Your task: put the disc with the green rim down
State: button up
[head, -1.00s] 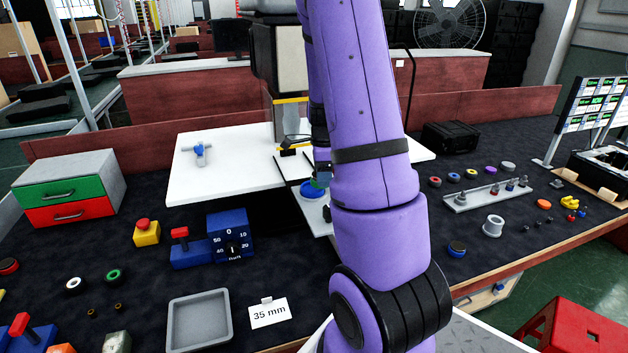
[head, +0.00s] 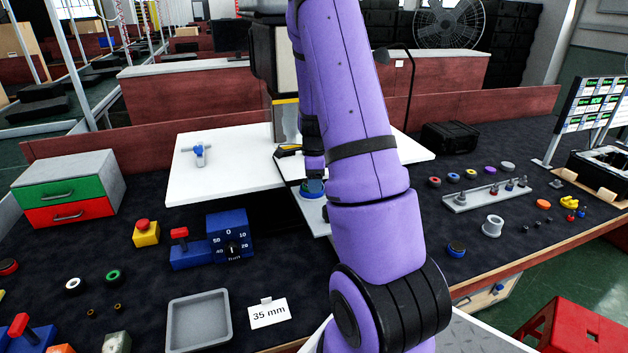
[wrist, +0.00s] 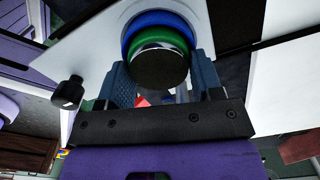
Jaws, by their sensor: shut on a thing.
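The disc with the green rim (wrist: 160,66) shows its dark round face in the wrist view, between the two blue fingers. My gripper (wrist: 163,78) is shut on it. A blue round piece (wrist: 157,19) shows just behind the green rim. In the head view, the disc (head: 313,186) is over the blue piece (head: 304,194) on a light plate at the front of the white table. I cannot tell whether the two touch. My arm hides part of the gripper there.
The white table (head: 225,180) has a small blue-and-grey fixture (head: 199,154) at its left. A blue dial box (head: 230,236) and an empty grey tray (head: 199,321) stand on the dark bench left of my arm. Several small discs and a grey rack (head: 487,194) lie to the right.

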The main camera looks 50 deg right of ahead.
jog(key=o, duration=1)
notch_tip(320, 180, up, 12)
jog(key=a+r+n+t, duration=0.1)
jog(key=a+r+n, duration=0.55)
jog(key=a, duration=0.25)
jog(key=shift+s+a+r+n+t, duration=0.7)
jog(key=shift+s+a+r+n, duration=1)
jog(key=shift+s+a+n, duration=1.6)
jog(key=shift+s+a+r+n+t, duration=0.7)
jog(key=shift+s+a+r+n, duration=0.95)
jog(key=shift+s+a+n, duration=1.7)
jog(key=shift+s+a+r+n+t, duration=0.7)
jog(key=shift+s+a+r+n, duration=1.35)
jog(key=shift+a+n, duration=2.1)
